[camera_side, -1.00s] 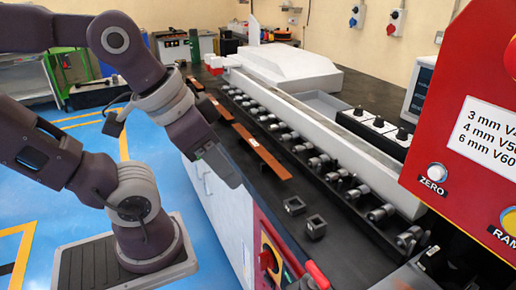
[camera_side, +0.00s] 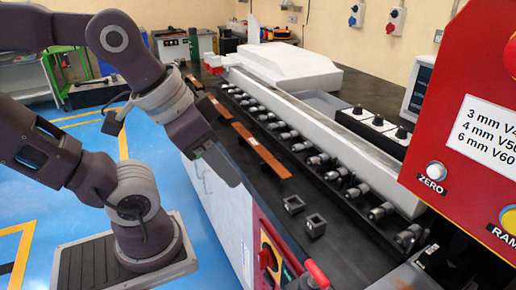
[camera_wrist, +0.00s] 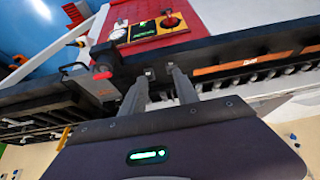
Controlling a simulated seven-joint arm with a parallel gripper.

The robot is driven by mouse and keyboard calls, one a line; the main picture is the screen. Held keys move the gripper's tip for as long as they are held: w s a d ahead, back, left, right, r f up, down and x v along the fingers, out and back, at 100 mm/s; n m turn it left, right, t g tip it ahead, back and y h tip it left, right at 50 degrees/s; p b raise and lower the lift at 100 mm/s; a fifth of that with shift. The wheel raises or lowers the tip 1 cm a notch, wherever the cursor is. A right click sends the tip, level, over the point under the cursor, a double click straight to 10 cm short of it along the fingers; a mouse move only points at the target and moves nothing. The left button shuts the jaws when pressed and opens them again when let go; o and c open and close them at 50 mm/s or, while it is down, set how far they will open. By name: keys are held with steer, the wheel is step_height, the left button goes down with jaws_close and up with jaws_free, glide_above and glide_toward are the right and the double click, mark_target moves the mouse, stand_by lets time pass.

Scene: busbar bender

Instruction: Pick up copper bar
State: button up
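Several flat copper bars lie in a line on the black bench top. The nearest copper bar (camera_side: 262,151) is to the right of my gripper (camera_side: 228,170) in the side view. In the wrist view a copper bar (camera_wrist: 242,63) lies to the right of my gripper (camera_wrist: 160,76), apart from it. The two fingers are spread with a gap between them, and I see nothing held. Part of another copper bar (camera_wrist: 310,49) shows at the right edge.
A row of metal rollers (camera_side: 300,145) runs along the bench beside the bars. Two small square metal blocks (camera_side: 315,225) sit near the bench front. A red machine panel (camera_side: 465,130) stands at right. A red-handled control (camera_side: 318,273) is at the lower edge.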

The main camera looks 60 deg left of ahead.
stand_by(0.4)
steer(key=o, duration=0.4)
steer(key=shift+c, duration=0.2)
steer(key=m+g, duration=0.6)
steer(key=m, duration=1.2)
glide_above(256, 145)
steer(key=f, duration=0.6)
steer(key=shift+w+a+f, duration=0.1)
steer(key=shift+a+f, duration=0.1)
steer(key=shift+f, duration=0.2)
step_height(256, 145, down, 7)
steer(key=shift+d+f, duration=0.1)
steer(key=shift+d, duration=0.05)
